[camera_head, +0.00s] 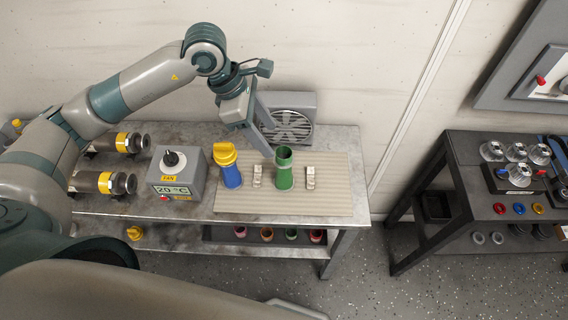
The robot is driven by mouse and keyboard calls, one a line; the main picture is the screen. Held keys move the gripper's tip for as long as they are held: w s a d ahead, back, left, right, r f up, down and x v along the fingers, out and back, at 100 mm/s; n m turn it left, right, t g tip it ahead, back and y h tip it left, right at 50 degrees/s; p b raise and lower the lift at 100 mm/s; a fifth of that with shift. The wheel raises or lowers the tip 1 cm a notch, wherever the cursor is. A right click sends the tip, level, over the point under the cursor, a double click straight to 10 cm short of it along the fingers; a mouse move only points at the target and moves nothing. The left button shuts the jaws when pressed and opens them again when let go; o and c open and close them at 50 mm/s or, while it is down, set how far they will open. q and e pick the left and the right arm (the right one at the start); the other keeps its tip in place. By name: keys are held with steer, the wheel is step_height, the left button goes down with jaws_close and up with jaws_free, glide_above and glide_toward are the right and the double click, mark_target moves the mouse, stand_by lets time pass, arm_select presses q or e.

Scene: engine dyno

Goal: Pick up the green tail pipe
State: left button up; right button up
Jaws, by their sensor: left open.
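The green tail pipe (284,172) stands upright on the beige ribbed mat (320,200), near the mat's middle right. Its open top faces up. My left gripper (265,146) reaches in from the left and points down at the back of the mat. It is open and its fingers are just behind and left of the pipe's top. Whether a finger touches the pipe cannot be told. My right gripper is not in view.
A blue pipe with a yellow cap (229,168) and two small metal clips (257,176) stand on the mat. A grey fan (292,118) is behind. A control box (178,173) sits left. A dark parts table (470,190) stands right, across a floor gap.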

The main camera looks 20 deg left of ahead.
mark_target(290, 170)
arm_select(q)
steer(key=p+x, duration=0.4)
steer(key=x, duration=0.5)
steer(key=shift+d+f, duration=0.15)
steer(key=shift+d, duration=0.05)
steer(key=shift+d+f, duration=0.1)
steer(key=shift+f, duration=0.3)
steer(key=shift+d+f+p, duration=0.15)
steer(key=shift+f+p, duration=0.15)
steer(key=shift+p, duration=0.2)
steer(key=shift+p+x, duration=0.75)
steer(key=shift+s+p+x, duration=0.25)
steer(key=shift+p+x, duration=0.2)
steer(key=shift+x, duration=0.55)
steer(key=shift+w+d+f, duration=0.1)
steer(key=shift+f, duration=0.45)
